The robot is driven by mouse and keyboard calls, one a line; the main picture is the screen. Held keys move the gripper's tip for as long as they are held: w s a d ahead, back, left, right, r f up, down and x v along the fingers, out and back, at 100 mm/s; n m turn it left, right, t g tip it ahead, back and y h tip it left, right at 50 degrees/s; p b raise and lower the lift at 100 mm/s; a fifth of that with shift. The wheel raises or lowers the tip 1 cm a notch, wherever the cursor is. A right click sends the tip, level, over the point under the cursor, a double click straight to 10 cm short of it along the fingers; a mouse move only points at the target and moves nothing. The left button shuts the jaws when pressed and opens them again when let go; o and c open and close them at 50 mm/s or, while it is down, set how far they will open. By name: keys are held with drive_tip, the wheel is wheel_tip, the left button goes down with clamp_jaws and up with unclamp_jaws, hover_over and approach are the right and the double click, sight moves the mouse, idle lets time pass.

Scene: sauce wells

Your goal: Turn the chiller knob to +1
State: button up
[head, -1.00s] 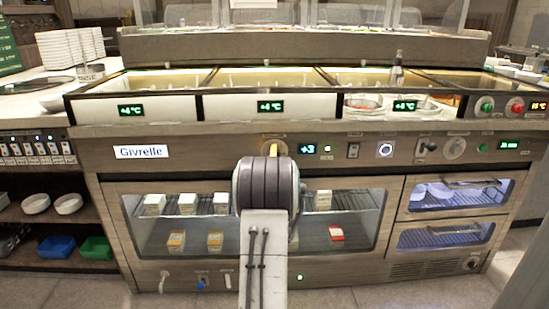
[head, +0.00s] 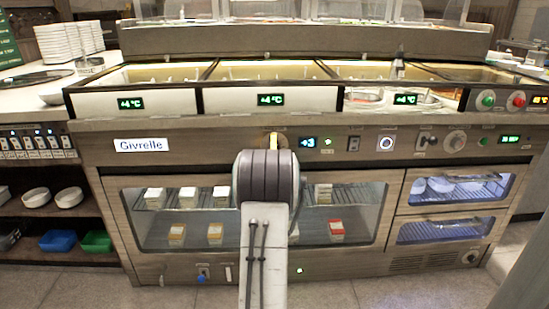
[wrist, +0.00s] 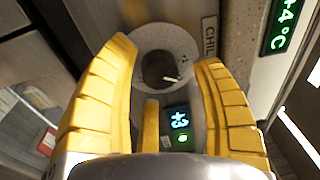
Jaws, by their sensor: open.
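The chiller knob (wrist: 160,68) is a dark round knob on a pale round plate in the wrist view. A light pointer mark shows on its lower right. A partly hidden label starting "CHIL" (wrist: 209,38) is beside it. The small display (wrist: 179,118) reads +3; it also shows in the head view (head: 308,142). My gripper (wrist: 165,54) is open, its yellow fingers on either side of the knob; I cannot tell whether they touch it. In the head view, my arm hides most of the gripper and the knob; a yellow fingertip (head: 273,140) shows at the panel.
Green +4°C displays (head: 271,99) line the wells above. A glass-fronted cabinet (head: 380,215) with boxes is below. Small white bowls (head: 69,197) are on the left shelf.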

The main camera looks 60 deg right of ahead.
drive_tip(key=v, duration=1.1)
drive_tip(key=shift+s+a, duration=0.2)
drive_tip(key=shift+a, duration=0.15)
